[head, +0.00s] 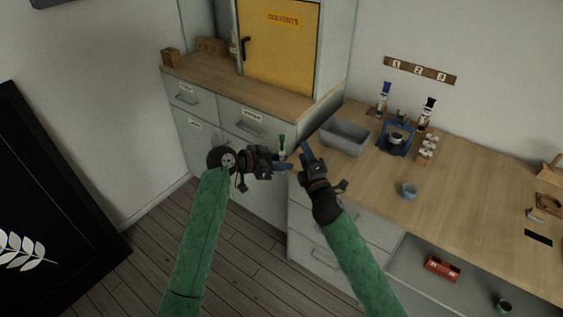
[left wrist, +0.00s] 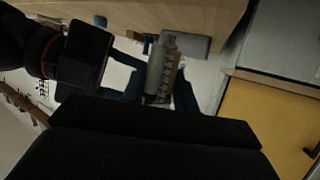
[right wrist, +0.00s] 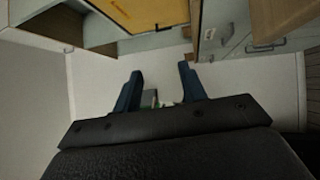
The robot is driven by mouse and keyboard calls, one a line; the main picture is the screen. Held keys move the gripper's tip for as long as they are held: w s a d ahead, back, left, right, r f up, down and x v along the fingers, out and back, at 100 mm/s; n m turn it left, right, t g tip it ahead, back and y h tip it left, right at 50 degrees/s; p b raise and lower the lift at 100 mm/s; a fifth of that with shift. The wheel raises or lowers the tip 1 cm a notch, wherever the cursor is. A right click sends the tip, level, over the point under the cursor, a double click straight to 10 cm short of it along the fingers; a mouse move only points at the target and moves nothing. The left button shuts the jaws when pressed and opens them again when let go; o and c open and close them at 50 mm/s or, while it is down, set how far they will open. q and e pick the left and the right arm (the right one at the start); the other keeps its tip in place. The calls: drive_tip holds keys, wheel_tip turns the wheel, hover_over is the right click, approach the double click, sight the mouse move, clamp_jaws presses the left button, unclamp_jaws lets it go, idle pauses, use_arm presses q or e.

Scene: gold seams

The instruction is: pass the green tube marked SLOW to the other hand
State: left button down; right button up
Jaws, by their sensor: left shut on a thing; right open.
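The green tube (head: 282,142) stands roughly upright in my left gripper (head: 284,165), with its green end above the fingers. My left gripper is shut on it. In the left wrist view the tube (left wrist: 158,66) shows a pale label with dark lettering, too blurred to read. My right gripper (head: 306,151) is open, just right of the tube. In the right wrist view my right gripper's blue fingers (right wrist: 160,78) are apart, with a small bit of green and white (right wrist: 155,100) low between them. I cannot tell whether they touch the tube.
A grey bin (head: 344,137) sits on the wooden counter (head: 460,170) close behind my right gripper. A yellow solvents cabinet (head: 279,45) and grey drawers (head: 250,118) stand behind.

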drive_tip(key=s+d+f+m+g+h, duration=0.2)
drive_tip(key=s+d+f+m+g, duration=0.15)
drive_tip(key=s+f, duration=0.4)
drive_tip(key=s+d+f+m+g+h, duration=0.25)
drive_tip(key=s+f+m, duration=0.2)
drive_tip(key=f, duration=0.65)
drive_tip(key=s+d+f+m+g+h, duration=0.2)
drive_tip(key=s+d+f+m, duration=0.25)
drive_tip(key=f, duration=0.45)
drive_tip(key=s+d+f+m+g, duration=0.1)
drive_tip(key=s+f+m+g, duration=0.1)
drive_tip(key=s, duration=0.7)
drive_tip(key=s+d+f+m+g, duration=0.1)
drive_tip(key=s+f+m+g, duration=0.2)
drive_tip(key=s+f, duration=0.3)
drive_tip(key=s+d+f+m+g, duration=0.1)
drive_tip(key=s+f+g, duration=0.3)
drive_tip(key=s, duration=0.8)
drive_tip(key=shift+d+f+m, duration=0.3)
drive_tip(key=shift+f+m, duration=0.2)
drive_tip(key=shift+m, duration=0.25)
